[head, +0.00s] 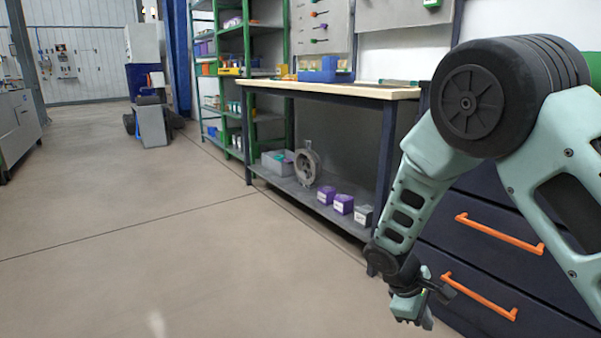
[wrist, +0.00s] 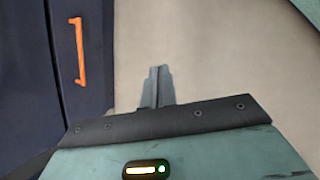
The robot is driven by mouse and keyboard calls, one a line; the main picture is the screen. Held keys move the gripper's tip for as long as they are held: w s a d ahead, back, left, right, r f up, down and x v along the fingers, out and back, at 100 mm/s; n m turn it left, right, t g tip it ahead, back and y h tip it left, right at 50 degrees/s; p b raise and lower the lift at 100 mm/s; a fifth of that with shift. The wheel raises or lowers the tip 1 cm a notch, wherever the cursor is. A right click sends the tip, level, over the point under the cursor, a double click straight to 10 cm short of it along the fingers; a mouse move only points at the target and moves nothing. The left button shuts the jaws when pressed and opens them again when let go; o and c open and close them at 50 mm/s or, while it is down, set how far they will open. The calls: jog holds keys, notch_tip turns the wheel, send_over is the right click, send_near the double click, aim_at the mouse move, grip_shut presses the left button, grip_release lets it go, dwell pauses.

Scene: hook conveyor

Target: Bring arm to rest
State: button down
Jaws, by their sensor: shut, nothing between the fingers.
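My arm hangs folded at the right of the head view, in front of a workbench. My gripper (head: 422,318) points down at the lower right, in front of the dark drawers. In the wrist view my gripper (wrist: 158,72) shows its two fingers pressed together, with nothing between them and bare floor beyond. Its fingertips are hard to make out in the head view.
A dark drawer unit (head: 465,215) with orange handles stands close behind my arm. A workbench (head: 330,88) with a blue bin (head: 324,72) adjoins it. Green shelves (head: 262,45) stand farther back. The floor (head: 150,230) at left is clear.

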jog(key=s+a+r+m+y+p, duration=0.15)
jog(key=s+a+r, duration=0.25)
jog(key=s+r, duration=0.4)
jog(key=s+a+r+y+p, duration=0.1)
jog(key=s+a+r+y, duration=0.25)
jog(key=s+r, duration=0.4)
jog(key=s+a+r+m+y+p, duration=0.1)
jog(key=s+a+r, duration=0.4)
jog(key=s, duration=0.5)
notch_tip(320, 180, up, 38)
jog(key=p, duration=3.7)
jog(key=shift+d+f+t+p, duration=0.15)
jog(key=shift+t+p, duration=0.15)
jog(key=shift+p, duration=0.05)
